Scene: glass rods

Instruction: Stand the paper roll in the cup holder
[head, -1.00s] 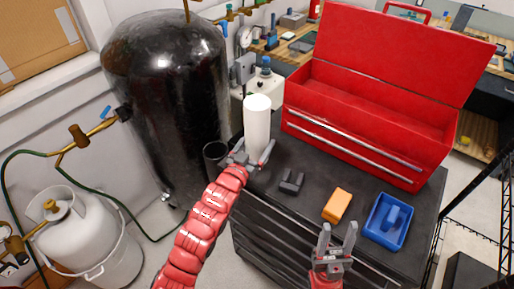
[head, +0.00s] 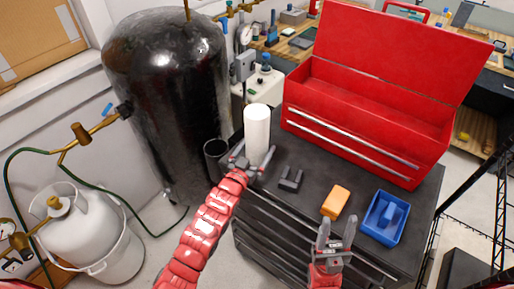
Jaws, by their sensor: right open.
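The white paper roll (head: 257,130) stands upright near the cart's left corner; its base is partly hidden by my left gripper. The cup holder, a dark round cup (head: 215,150), is at the cart's left side, just left of the roll, and looks empty. My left gripper (head: 253,156) is at the roll's lower end, its fingers spread with one on each side; I cannot tell whether they touch it. My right gripper (head: 336,228) is open and empty, fingers pointing up, at the cart's front edge.
On the black cart top (head: 300,156) lie a dark clamp-like piece (head: 291,181), an orange block (head: 335,201) and a blue tray (head: 372,230) with a blue block inside. An open red toolbox (head: 350,140) fills the back. A large black tank (head: 170,100) stands left of the cup holder.

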